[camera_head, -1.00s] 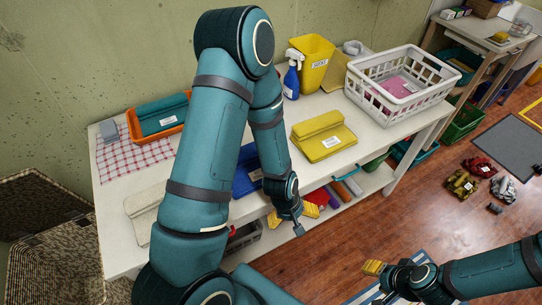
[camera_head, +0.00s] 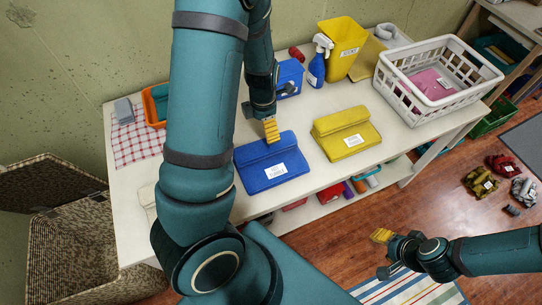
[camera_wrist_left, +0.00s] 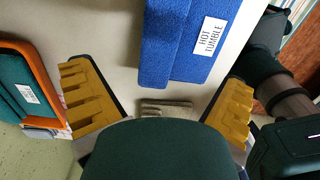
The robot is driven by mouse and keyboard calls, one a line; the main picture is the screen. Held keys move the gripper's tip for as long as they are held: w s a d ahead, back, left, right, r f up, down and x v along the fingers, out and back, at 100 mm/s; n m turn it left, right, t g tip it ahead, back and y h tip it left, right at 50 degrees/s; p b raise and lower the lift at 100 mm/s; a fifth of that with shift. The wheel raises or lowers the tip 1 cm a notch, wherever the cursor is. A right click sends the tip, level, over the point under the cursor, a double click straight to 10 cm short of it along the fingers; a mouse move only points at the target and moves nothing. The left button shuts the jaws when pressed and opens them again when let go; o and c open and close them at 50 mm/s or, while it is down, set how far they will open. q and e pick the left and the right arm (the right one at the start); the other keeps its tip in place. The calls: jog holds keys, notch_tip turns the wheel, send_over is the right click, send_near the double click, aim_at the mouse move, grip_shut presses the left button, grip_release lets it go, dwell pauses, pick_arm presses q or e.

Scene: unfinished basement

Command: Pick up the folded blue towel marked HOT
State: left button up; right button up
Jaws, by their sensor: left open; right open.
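The folded blue towel (camera_head: 268,176) lies flat on the white table, left of the folded yellow towel. Its white label reads HOT TUMBLE in the left wrist view, where the towel (camera_wrist_left: 170,45) fills the upper middle. My left gripper (camera_head: 271,130) is at the towel's back edge in the head view. Whether a finger touches the towel, I cannot tell. My right gripper (camera_head: 383,253) is open and empty over the floor, in front of the table.
The yellow towel (camera_head: 346,139) lies to the right. Behind stand a blue box (camera_head: 290,75), a spray bottle (camera_head: 317,68), a yellow bin (camera_head: 346,45) and a white basket (camera_head: 405,100). An orange tray (camera_head: 150,107) and checked cloth (camera_head: 135,148) are at left.

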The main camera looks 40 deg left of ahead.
aim_at(265, 144)
pick_arm(q)
notch_tip(265, 144, down, 5)
jog(key=shift+f+b, duration=0.1)
jog(key=shift+b, duration=0.45)
jog(key=shift+d+f+b, duration=0.1)
jog(key=shift+f+b, duration=0.45)
jog(key=shift+f, duration=2.65)
jog(key=shift+c, duration=0.3)
jog(key=c, duration=1.4)
